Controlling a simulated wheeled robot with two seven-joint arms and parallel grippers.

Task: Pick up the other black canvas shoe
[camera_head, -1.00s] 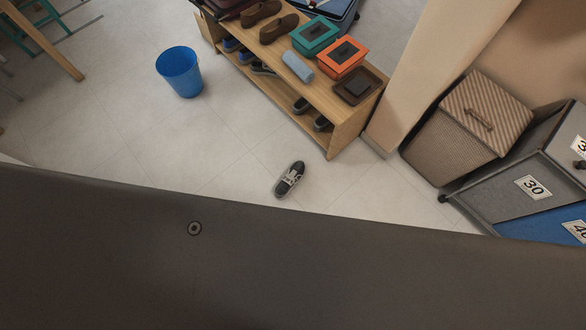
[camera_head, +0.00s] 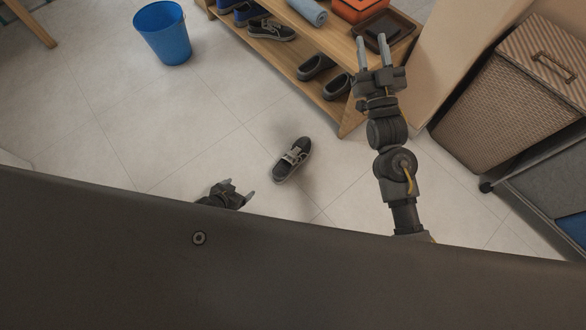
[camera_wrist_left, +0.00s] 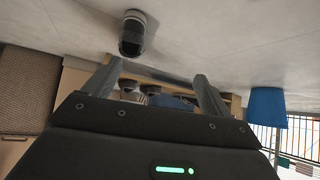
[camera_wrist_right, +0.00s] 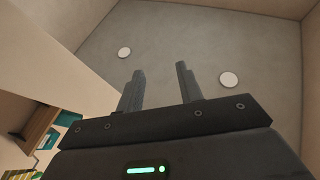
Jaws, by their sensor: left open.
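A black canvas shoe (camera_head: 293,160) with pale laces lies alone on the tiled floor in front of the shoe rack. In the left wrist view the shoe (camera_wrist_left: 131,36) shows near the top, beyond the fingers. My left gripper (camera_head: 240,192) is open and empty, low over the floor to the left of the shoe and apart from it. My right gripper (camera_head: 373,40) is raised, with its fingers apart and empty, in front of the rack's right end. The right wrist view shows its open fingers (camera_wrist_right: 158,85) against the ceiling.
The wooden rack (camera_head: 344,127) holds several shoes on its lower shelf, with a blue rolled cloth (camera_head: 308,11), an orange box (camera_head: 360,8) and a brown tray (camera_head: 384,28) on top. A blue bin (camera_head: 162,33) stands left. A wicker hamper (camera_head: 508,95) stands right. Floor around the shoe is clear.

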